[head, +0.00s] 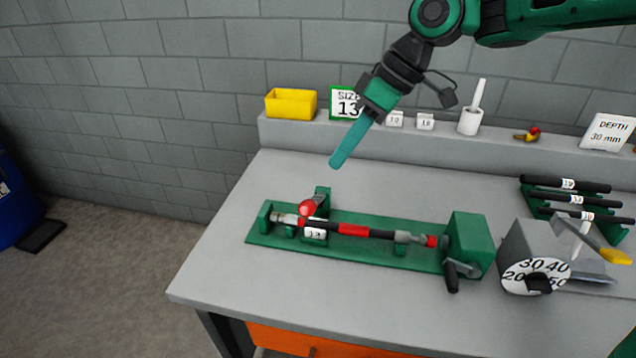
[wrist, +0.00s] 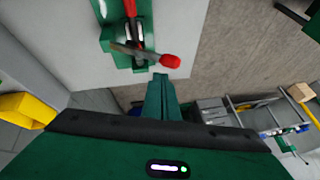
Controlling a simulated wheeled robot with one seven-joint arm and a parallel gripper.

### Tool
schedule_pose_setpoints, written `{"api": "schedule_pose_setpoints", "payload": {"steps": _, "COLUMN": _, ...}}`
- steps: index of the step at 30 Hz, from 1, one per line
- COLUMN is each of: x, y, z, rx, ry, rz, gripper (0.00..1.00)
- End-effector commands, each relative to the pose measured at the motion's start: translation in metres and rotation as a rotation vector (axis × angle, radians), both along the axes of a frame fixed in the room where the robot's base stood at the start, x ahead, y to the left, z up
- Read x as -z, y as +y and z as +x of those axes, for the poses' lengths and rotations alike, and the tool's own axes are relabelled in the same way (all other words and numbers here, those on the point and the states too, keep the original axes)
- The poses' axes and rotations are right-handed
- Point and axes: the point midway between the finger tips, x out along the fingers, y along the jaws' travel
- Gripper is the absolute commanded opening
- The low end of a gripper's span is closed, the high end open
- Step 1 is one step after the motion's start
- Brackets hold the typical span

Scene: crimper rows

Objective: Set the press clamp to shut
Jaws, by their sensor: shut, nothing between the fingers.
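The green press (head: 345,242) lies along the front of the grey bench. At its left end is the clamp, whose lever has a red knob (head: 306,207); I cannot tell whether the clamp is open or shut. A black hose with red bands (head: 353,230) lies along the press, with a metal fitting at each end. My gripper (head: 334,162) is shut and empty, pointing down above and behind the clamp, apart from it. In the wrist view the red knob (wrist: 170,60) shows just beyond my shut fingertips (wrist: 160,80), beside the green clamp bracket (wrist: 118,45).
A crank with a black handle (head: 452,278) is at the press's right end. A grey dial machine (head: 535,262) and a rack of black hoses (head: 570,200) stand right. The back ledge holds a yellow bin (head: 291,103), signs and a white cup (head: 469,121). The bench's front left is clear.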

Motion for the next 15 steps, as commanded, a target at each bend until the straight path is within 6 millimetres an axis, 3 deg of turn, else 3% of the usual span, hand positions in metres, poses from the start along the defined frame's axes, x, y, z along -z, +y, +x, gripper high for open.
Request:
{"api": "schedule_pose_setpoints", "payload": {"steps": 6, "x": 0.036, "y": 0.019, "z": -0.003, "rx": -0.002, "ry": 0.003, "rz": -0.003, "gripper": 0.00}}
{"api": "schedule_pose_setpoints", "payload": {"steps": 15, "x": 0.060, "y": 0.035, "z": -0.016, "rx": 0.001, "ry": 0.001, "rz": -0.001, "gripper": 0.00}}
